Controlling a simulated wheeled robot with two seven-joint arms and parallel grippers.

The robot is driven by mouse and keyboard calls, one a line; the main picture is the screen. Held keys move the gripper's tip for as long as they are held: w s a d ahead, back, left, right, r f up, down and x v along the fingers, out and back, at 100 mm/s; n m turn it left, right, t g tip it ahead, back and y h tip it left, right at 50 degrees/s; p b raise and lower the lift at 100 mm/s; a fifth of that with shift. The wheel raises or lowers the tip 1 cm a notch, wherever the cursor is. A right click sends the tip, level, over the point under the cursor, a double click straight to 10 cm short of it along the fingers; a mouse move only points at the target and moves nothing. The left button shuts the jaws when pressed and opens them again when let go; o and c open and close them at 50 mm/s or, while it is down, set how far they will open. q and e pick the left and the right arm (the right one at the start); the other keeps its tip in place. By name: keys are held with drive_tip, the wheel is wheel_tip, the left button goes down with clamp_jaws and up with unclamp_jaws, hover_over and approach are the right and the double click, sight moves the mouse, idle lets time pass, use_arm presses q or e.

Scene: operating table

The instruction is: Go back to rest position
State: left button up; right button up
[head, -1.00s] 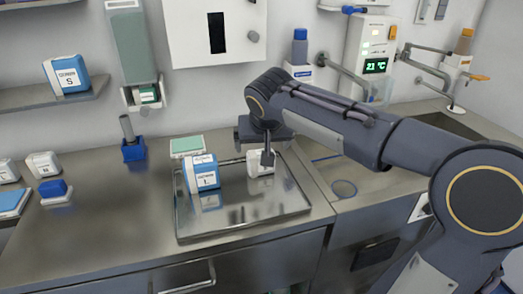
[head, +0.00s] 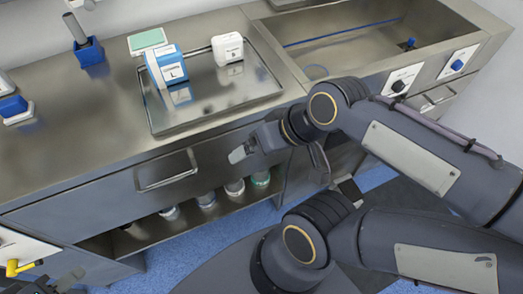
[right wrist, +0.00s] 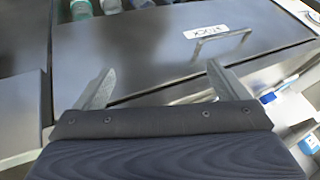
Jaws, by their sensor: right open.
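My right gripper (head: 243,152) is empty in front of the counter's drawer fronts, below the tray's front edge. In the right wrist view its two fingers (right wrist: 155,88) are spread apart with nothing between them. My left gripper (head: 66,282) shows only as a dark part at the bottom left edge of the head view, and its jaws cannot be made out. A blue and white box marked L (head: 167,68) and a small white box (head: 228,48) stand upright on the metal tray (head: 205,118), clear of both grippers.
The steel counter (head: 85,140) carries a blue holder (head: 90,52) and a green-topped box (head: 148,41). A sink (head: 350,40) is at the right. A drawer handle (head: 167,170) sticks out near my right gripper. Several bottles (head: 205,201) stand on the shelf below.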

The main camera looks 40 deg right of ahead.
wheel_tip(320, 180, up, 8)
drive_tip(key=s+p, duration=0.1)
drive_tip(key=p, duration=0.7)
drive_tip(key=shift+a+f, duration=0.25)
drive_tip(key=shift+a, duration=0.2)
